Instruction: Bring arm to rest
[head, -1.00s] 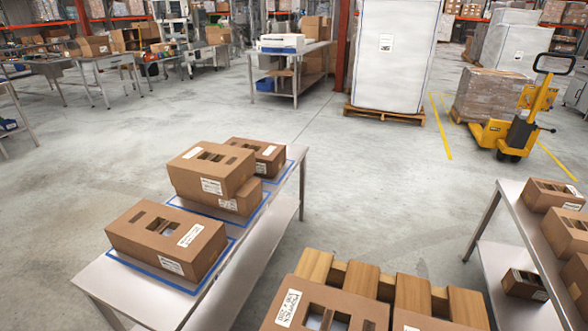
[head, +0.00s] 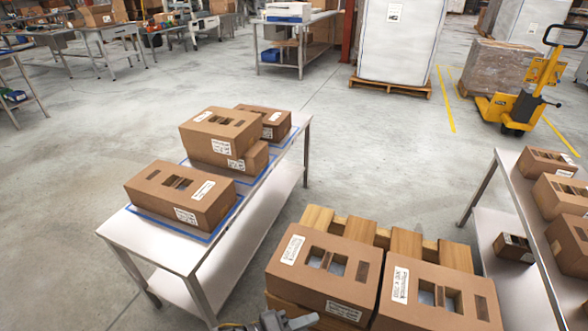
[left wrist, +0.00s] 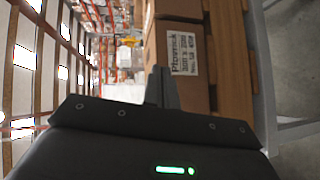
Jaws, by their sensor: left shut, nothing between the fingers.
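My left gripper (head: 290,321) shows at the bottom edge of the head view, in front of the near boxes on the pallet. Its fingers are together and hold nothing. In the left wrist view the closed fingers (left wrist: 161,88) point toward a labelled cardboard box (left wrist: 182,50), which looks sideways there. Most of the left arm is below the head view. My right gripper is in neither view.
A steel table (head: 150,244) at left bears several cardboard boxes within blue-taped outlines. A wooden pallet (head: 318,219) with cardboard boxes (head: 325,275) stands in front. Another steel table (head: 515,212) with boxes is at right.

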